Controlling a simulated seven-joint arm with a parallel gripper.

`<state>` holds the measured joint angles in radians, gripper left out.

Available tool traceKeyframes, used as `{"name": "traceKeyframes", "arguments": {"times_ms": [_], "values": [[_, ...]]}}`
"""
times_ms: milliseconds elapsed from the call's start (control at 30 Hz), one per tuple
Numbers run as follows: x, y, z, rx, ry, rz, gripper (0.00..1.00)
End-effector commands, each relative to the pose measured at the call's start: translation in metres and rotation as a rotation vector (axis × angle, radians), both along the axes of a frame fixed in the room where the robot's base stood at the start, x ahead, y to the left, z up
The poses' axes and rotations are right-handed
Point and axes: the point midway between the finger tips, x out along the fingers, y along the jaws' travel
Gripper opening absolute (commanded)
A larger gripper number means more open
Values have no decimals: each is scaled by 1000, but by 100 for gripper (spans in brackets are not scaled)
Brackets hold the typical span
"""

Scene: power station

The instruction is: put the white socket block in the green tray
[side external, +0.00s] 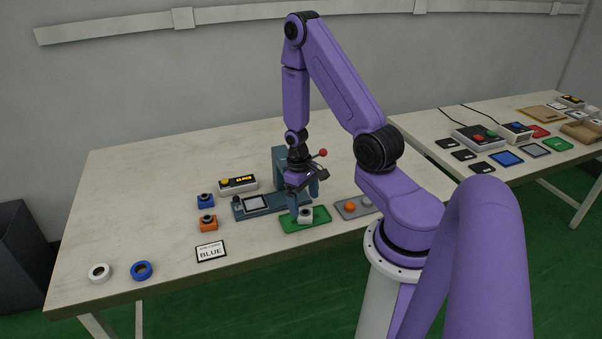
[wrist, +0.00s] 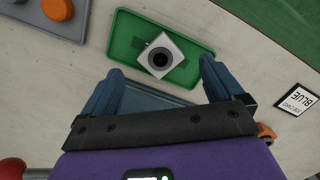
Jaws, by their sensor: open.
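The white socket block (wrist: 152,65) has a dark round socket on top and lies within the green tray (wrist: 125,32), turned at an angle to its sides. In the side external view the white socket block (side external: 305,216) also shows on the green tray (side external: 318,221) near the table's front edge. My gripper (wrist: 160,82) is open, its two blue fingers apart and nothing between them. In the side external view my gripper (side external: 305,204) is just above or beside the block; the exact gap is hard to tell.
A grey tray (side external: 348,212) with orange and grey round parts is right of the green tray. A blue press-like fixture (side external: 282,170) stands behind. Blue and orange socket blocks (side external: 207,223) and a BLUE card (side external: 210,251) lie to the left.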

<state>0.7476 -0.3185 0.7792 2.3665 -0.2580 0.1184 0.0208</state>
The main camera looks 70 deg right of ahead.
Motion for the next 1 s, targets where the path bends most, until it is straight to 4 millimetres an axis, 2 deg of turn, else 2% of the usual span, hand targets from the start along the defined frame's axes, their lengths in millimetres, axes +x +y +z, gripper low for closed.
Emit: {"name": "traceKeyframes", "arguments": {"times_ms": [600, 867, 1000], "values": [[10, -2, 78, -1, -3, 2, 94], [11, -1, 94, 0, -1, 2, 94], [16, 10, 101, -3, -6, 50, 94]]}}
